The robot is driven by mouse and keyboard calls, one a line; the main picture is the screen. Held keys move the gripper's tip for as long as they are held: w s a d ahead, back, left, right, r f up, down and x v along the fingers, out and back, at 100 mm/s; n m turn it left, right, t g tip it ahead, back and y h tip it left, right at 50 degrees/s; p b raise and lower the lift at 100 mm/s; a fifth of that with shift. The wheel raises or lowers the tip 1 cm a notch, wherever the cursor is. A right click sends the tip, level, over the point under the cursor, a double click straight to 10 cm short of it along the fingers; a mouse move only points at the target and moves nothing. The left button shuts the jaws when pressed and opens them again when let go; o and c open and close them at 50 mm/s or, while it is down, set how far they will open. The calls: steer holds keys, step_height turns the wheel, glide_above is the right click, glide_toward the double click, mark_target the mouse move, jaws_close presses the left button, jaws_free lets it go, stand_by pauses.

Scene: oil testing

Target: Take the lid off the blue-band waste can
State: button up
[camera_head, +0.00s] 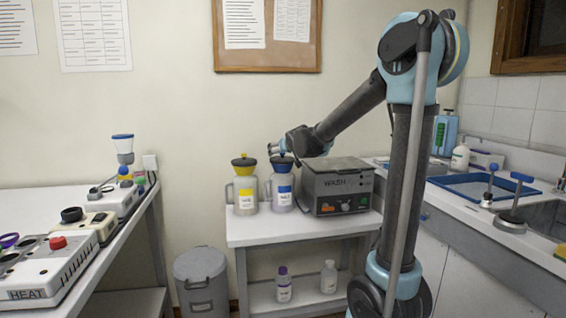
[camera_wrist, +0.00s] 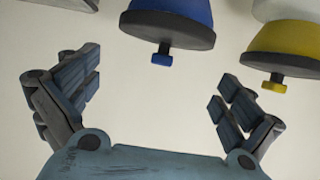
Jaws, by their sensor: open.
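The blue-band waste can (camera_head: 280,190) stands on the white side table, with its dark lid (camera_head: 282,160) on top. The wrist view shows that dark lid (camera_wrist: 165,36) upside down below a blue collar, with a small blue knob (camera_wrist: 162,55). My gripper (camera_wrist: 155,82) is open and empty. Its fingers are spread to either side of the knob in that view, with a gap before it. In the head view my gripper (camera_head: 275,149) is at the can's top; whether it touches the lid cannot be told.
The yellow-band can (camera_head: 244,188) stands close on the left, its yellow knob (camera_wrist: 274,86) near one finger in the wrist view. The grey WASH box (camera_head: 336,184) stands close on the right. A grey bin (camera_head: 202,280) stands on the floor.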

mark_target(282, 157)
steer(key=shift+x, duration=2.75)
steer(key=shift+c, duration=0.2)
steer(key=c, duration=0.6)
